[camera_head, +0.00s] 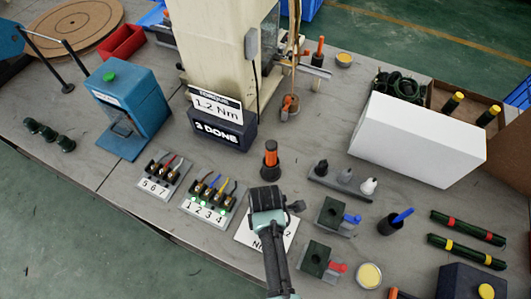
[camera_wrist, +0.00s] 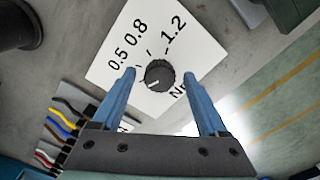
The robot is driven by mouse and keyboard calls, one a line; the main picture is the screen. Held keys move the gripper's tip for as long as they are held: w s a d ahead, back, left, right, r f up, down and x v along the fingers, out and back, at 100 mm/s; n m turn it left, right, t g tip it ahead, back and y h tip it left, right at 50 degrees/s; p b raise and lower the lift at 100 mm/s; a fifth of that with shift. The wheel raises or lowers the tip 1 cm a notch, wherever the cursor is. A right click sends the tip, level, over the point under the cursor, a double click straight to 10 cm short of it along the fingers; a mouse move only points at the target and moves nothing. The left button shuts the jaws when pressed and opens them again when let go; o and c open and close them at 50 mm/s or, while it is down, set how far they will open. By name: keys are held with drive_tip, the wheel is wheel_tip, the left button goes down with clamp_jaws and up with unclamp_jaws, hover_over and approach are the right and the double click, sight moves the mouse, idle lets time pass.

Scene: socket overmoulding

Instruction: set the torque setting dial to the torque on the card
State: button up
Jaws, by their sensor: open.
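The torque card (camera_head: 217,106) stands on the dark "3 DONE" block and reads 1.2 Nm. The torque setting dial is a round black knob (camera_wrist: 160,75) on a white plate (camera_wrist: 105,72) marked 0.5, 0.8, 1.2 and Nm. A small light line shows on the knob's lower-left part; I cannot tell its setting surely. My gripper (camera_wrist: 159,73) is open, its two blue fingers on either side of the knob; contact is not clear. In the head view my arm's end covers the knob, and only parts of the plate (camera_head: 246,236) show.
A numbered rack (camera_head: 208,217) with coloured wires stands left of the plate. Green fixtures (camera_head: 316,257) and a stand with small knobs (camera_head: 343,181) are to the right. A white box (camera_head: 419,140) stands further back.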

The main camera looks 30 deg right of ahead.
clamp_jaws()
idle(0.4)
